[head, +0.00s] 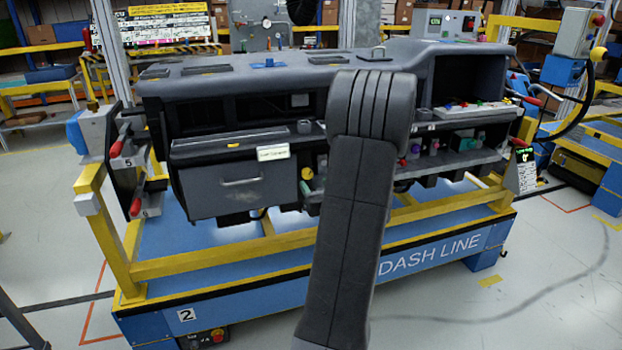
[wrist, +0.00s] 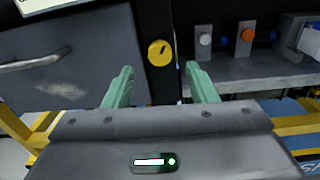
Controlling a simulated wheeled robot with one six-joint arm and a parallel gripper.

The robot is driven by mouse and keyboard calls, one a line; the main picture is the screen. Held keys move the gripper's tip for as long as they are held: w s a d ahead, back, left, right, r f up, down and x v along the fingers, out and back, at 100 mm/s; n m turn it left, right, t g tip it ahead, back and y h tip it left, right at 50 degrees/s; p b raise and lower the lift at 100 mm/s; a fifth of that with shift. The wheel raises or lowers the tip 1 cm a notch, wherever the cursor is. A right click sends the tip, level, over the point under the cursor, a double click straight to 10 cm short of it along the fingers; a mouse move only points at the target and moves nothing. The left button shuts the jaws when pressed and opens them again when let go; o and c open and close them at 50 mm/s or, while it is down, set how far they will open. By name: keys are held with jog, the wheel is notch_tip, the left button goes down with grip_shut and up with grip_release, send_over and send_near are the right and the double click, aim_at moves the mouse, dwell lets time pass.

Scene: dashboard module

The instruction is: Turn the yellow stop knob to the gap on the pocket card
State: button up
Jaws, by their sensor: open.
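A round yellow knob (wrist: 159,53) is mounted on a dark upright panel in the wrist view, with a short dark mark on its face slanting towards the upper right. My gripper (wrist: 163,72) has its two green fingers spread, one on each side of the knob in the picture, with nothing between them. I cannot tell how far the fingertips are from the knob.
A grey drawer front (head: 241,187) with a handle is left of the knob, with a white label (head: 273,152) above it. A grey shelf (wrist: 247,70) to the right carries a white knob (wrist: 205,40) and an orange knob (wrist: 247,35). A yellow frame rail (head: 245,246) runs below.

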aim_at(308, 175)
jog(key=shift+x, duration=2.35)
jog(key=c, duration=1)
